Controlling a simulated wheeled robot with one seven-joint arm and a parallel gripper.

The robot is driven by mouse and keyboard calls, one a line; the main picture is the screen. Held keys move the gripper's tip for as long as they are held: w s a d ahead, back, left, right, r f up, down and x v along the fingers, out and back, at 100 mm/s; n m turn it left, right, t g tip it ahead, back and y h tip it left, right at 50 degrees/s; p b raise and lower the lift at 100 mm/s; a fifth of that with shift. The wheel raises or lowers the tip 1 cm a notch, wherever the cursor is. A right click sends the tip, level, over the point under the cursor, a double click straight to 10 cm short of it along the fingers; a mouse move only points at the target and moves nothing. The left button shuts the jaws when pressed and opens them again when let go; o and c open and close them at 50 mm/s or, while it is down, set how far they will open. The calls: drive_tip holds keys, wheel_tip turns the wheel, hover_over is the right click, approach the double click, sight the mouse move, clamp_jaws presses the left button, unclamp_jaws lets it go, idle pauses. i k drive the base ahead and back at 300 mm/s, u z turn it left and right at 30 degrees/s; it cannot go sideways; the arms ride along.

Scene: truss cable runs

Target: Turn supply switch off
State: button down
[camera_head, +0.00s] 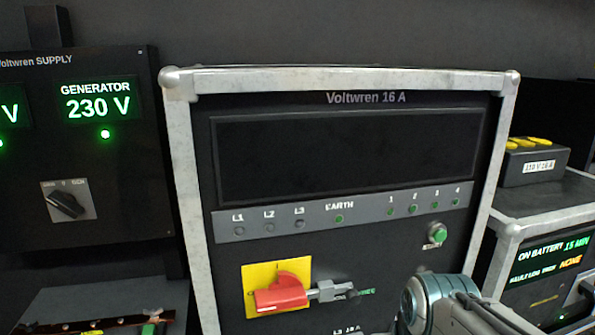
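The left panel (95,225) is headed "Voltwren SUPPLY". It has a black rotary switch (67,204) on a pale plate, its handle slanting from upper left to lower right. The middle rack, marked "Voltwren 16 A" (365,98), has a red rotary handle (281,293) on a yellow plate (262,275), lying nearly level. A grey piece (333,290) meets or overlaps the red handle's right end; I cannot tell whether it is my gripper's tip. My grey and teal arm enters at the lower right, close to the rack front. I cannot make out its fingers.
GENERATOR reads 230 V with a green lamp (105,134). On the rack, the EARTH lamp (339,219) and lamps 1 to 3 and beyond are green; L1, L2 and L3 look dark. A green button (437,233) sits at right. A battery unit (550,265) stands beyond.

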sight(67, 203)
drive_tip(key=u, duration=3.1)
drive_tip(key=i, duration=1.2)
drive_tip(key=z, duration=2.55)
